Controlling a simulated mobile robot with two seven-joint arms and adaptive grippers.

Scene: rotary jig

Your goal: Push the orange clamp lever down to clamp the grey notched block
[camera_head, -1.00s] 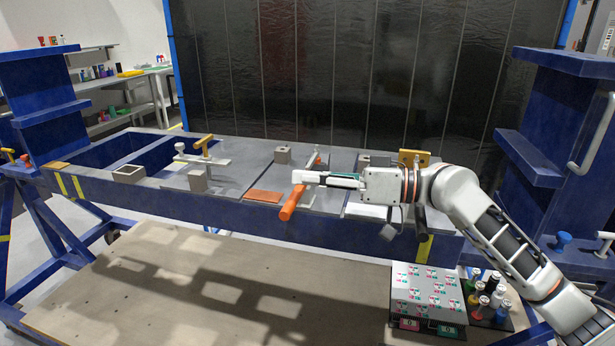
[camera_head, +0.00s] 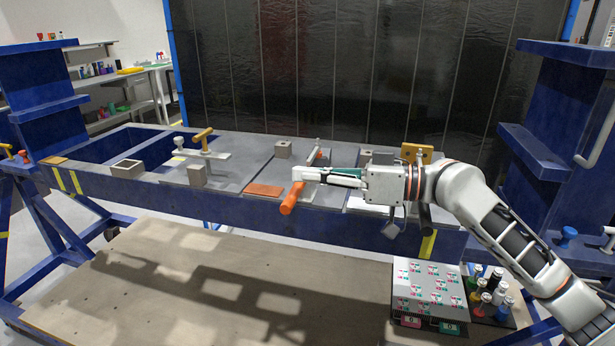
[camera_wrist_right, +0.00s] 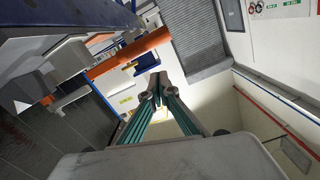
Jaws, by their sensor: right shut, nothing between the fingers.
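The orange clamp lever (camera_head: 289,203) slants out over the front edge of the blue bench. It also crosses the upper part of the right wrist view (camera_wrist_right: 130,53). My right gripper (camera_head: 296,174) is shut and empty, its fingertips just above the lever in the head view. In the wrist view the shut fingertips (camera_wrist_right: 157,84) show apart from the lever; I cannot tell whether they touch it. Grey blocks stand on the bench, one behind the lever (camera_head: 283,149) and one partly hidden by my arm (camera_head: 382,157). I cannot tell which one is notched. My left gripper is out of view.
A yellow-handled clamp (camera_head: 203,138) and a grey block (camera_head: 196,175) stand to the left. An orange plate (camera_head: 263,190) lies left of the lever.

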